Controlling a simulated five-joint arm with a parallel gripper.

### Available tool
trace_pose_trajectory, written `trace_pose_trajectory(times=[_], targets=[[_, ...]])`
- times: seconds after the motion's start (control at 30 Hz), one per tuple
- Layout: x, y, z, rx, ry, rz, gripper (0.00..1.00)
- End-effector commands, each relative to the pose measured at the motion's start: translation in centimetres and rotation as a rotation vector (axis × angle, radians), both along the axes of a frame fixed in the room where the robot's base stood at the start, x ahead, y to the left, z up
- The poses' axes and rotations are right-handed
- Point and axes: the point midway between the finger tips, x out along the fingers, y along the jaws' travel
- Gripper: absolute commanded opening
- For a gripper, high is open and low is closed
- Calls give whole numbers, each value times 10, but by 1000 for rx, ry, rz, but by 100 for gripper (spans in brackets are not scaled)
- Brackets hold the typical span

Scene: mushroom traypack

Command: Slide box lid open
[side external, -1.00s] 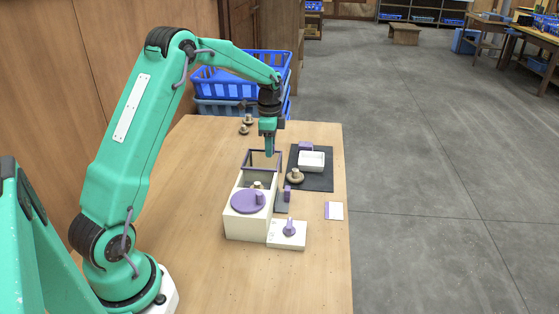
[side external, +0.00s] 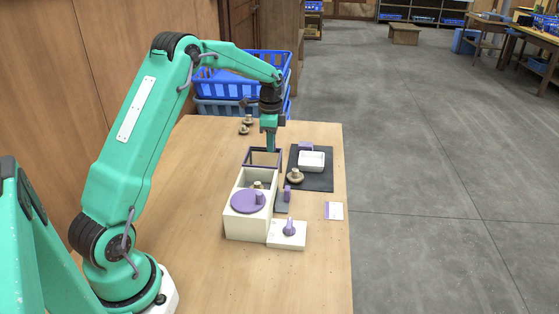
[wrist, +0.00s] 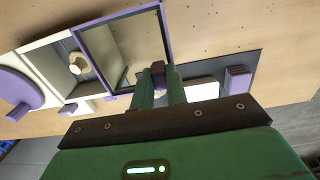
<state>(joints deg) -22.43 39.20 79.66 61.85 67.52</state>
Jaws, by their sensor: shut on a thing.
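The white box (side external: 246,228) stands on the table with a purple disc (side external: 249,201) and knob on its near part. Its lid (side external: 262,159), a clear pane in a purple frame, sticks out past the far end of the box. Behind the disc the box is open, and a mushroom (wrist: 79,64) shows inside in the wrist view. My gripper (side external: 270,150) points down at the lid's far edge. In the wrist view, my gripper (wrist: 160,76) is shut on a dark purple tab (wrist: 158,68) at the lid's frame.
Right of the box lie a dark mat (side external: 322,180) with a white tray (side external: 312,162), a mushroom (side external: 295,176), and a white scale-like block (side external: 287,236) with a purple knob. A card (side external: 334,211) lies near the right edge. Two mushrooms (side external: 246,124) and blue crates (side external: 240,76) are behind.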

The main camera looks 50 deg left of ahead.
Motion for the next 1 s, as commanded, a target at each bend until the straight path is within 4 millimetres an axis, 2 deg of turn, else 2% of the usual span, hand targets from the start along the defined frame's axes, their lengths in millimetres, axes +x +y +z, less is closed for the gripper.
trace_pose_trajectory(times=[0.17, 0.2, 0.3, 0.67, 0.87, 1.0], targets=[[4, 4, 1, 8, -20, 3, 0], [4, 4, 1, 9, -20, 4, 20], [4, 4, 1, 8, -19, 3, 36], [3, 3, 3, 6, -14, 2, 36], [3, 3, 16, 6, -15, 2, 36], [3, 3, 34, 7, -17, 2, 36]])
